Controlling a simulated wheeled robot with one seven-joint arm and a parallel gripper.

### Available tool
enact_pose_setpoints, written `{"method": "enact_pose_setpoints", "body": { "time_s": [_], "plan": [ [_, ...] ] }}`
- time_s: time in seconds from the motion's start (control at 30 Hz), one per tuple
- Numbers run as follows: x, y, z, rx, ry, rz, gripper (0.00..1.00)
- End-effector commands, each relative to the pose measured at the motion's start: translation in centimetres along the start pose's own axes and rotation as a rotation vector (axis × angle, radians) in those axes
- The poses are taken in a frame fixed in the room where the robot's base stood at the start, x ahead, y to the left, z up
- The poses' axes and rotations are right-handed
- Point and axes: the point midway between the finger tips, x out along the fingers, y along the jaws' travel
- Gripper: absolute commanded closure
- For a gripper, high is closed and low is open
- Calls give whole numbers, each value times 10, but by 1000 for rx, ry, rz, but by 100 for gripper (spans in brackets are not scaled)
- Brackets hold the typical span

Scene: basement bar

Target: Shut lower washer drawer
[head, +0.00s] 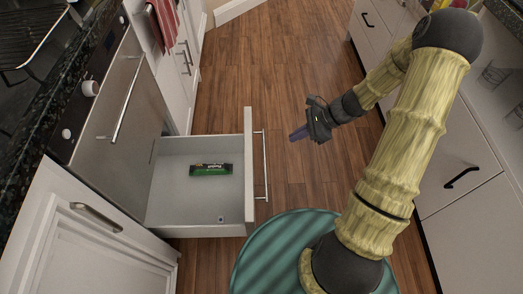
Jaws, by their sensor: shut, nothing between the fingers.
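The drawer (249,215) is pulled out from the lower part of the left-hand units, below a grey-fronted appliance (118,125). It is white inside, with a white front and a long metal bar handle (264,166) on its outer face. A small green and black packet (211,170) lies inside it. My gripper (297,134) is shut and empty. It is over the floor to the right of the drawer front, apart from the handle, with its fingers pointing left towards the drawer.
White cabinets with a metal handle (96,216) stand at lower left. A red towel (163,24) hangs at upper left. White cabinets with black handles (462,177) line the right side. The wooden floor (270,60) between the two rows is clear.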

Motion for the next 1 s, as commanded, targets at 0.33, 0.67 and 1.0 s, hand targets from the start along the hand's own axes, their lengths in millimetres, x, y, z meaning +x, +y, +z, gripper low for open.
{"method": "enact_pose_setpoints", "body": {
  "time_s": [0.33,0.67,1.0],
  "plan": [
    [17,1,-2,-2,0,3,100],
    [74,1,-3,-2,0,4,100],
    [121,1,16,-6,1,3,100]
  ]
}}
